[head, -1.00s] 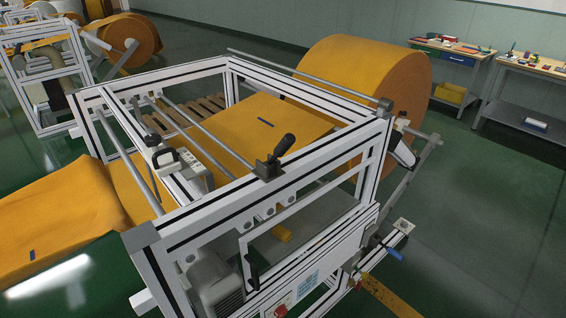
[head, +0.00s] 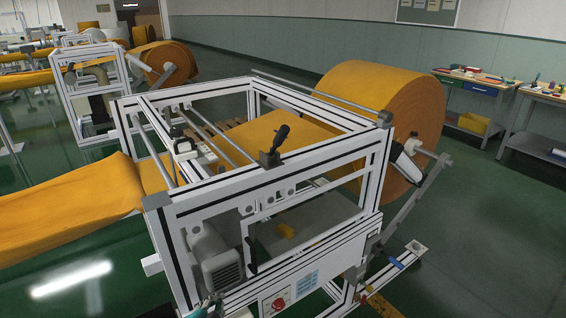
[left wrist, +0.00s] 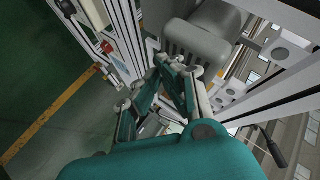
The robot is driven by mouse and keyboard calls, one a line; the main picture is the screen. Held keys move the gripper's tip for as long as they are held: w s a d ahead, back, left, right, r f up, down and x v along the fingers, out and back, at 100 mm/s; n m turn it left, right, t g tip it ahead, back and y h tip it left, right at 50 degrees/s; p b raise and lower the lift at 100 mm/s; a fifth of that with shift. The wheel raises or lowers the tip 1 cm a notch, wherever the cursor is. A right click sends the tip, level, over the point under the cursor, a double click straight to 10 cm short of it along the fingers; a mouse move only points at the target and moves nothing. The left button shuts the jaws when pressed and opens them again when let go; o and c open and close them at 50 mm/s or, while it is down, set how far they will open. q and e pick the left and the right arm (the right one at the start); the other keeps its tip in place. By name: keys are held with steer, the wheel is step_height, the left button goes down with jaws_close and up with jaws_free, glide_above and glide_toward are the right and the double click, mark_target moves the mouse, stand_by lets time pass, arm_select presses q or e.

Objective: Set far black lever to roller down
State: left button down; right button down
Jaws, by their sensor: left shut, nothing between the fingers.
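A black lever (head: 274,147) stands on a dark mount on the machine's near top rail, its grip tilted up and to the right. A second black handle (head: 251,256) hangs upright on the front, beside the grey motor. I cannot tell for sure which one the task calls far. My left gripper (head: 208,308) barely shows at the bottom edge of the head view, low by the machine's near corner and apart from the top lever. In the left wrist view, its teal fingers (left wrist: 176,66) are shut and empty, close to white framing. My right gripper is out of view.
The white machine frame (head: 216,199) has open bars around an orange felt web. A large felt roll (head: 365,100) is at its right rear. A red button (head: 278,304) sits on the front panel. Green floor (head: 480,240) is clear at right.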

mark_target(277, 142)
arm_select(q)
steer(key=w+d+r+m+t+h, duration=0.1)
steer(key=w+d+r+m+h, duration=0.2)
steer(key=r+m, duration=0.3)
steer(key=w+d+r+m+t+h, duration=0.2)
steer(key=w+d+r+m+h, duration=0.1)
steer(key=r+m, duration=0.4)
steer(key=w+d+r+m+t+h, duration=0.2)
steer(key=r+m, duration=0.5)
steer(key=r, duration=0.4)
steer(key=w+d+h, duration=0.1)
steer(key=h, duration=0.1)
steer(key=shift+d+h, duration=0.3)
steer(key=shift+d, duration=0.1)
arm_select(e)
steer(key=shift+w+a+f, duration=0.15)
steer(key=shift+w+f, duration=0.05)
arm_select(q)
steer(key=shift+r, duration=0.1)
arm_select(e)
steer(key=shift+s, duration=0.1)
arm_select(q)
steer(key=shift+r, duration=0.1)
